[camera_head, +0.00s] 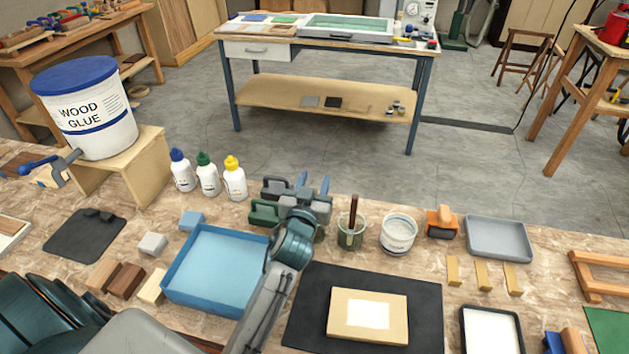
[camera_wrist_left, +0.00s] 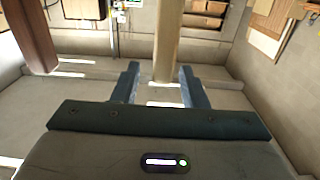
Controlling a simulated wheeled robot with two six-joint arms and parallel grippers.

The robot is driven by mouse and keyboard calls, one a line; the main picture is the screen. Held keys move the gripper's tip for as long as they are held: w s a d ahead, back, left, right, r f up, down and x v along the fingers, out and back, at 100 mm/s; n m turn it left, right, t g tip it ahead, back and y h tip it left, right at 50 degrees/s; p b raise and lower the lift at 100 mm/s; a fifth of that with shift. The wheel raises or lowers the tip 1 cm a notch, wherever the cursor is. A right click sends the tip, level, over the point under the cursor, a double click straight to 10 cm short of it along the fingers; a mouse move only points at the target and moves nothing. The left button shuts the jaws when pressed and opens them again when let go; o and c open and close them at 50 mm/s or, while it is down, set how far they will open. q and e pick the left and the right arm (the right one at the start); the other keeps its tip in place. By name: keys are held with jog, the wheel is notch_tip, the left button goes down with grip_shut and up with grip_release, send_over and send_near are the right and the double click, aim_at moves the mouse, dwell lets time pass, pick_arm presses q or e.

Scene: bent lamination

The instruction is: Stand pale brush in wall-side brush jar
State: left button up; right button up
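A grey-green jar (camera_head: 361,233) stands on the worktop right of my left gripper, with a dark brown brush handle (camera_head: 353,212) upright in it. A pale strip shows at the jar's front; I cannot tell if it belongs to a brush. No pale brush is clearly identifiable in the head view. My left gripper (camera_head: 313,186) is above the back of the worktop, its fingers apart. In the left wrist view, a pale upright post (camera_wrist_left: 168,40) appears between the fingertips (camera_wrist_left: 160,85); I cannot tell if it is near or background. My right gripper is not visible.
A white tub (camera_head: 398,236) stands right of the jar. Green and dark handled tools (camera_head: 264,212) lie left of the gripper. A blue tray (camera_head: 215,290), a dark mat (camera_head: 420,320) with a wooden block, and glue bottles (camera_head: 207,175) surround the arm.

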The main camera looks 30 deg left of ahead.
pick_arm(q)
jog(key=b+v, duration=0.2)
jog(key=v, duration=0.8)
jog(key=shift+s, duration=0.1)
dwell(0.5)
jog(key=shift+s+d+f, duration=0.1)
jog(key=shift+d, duration=0.05)
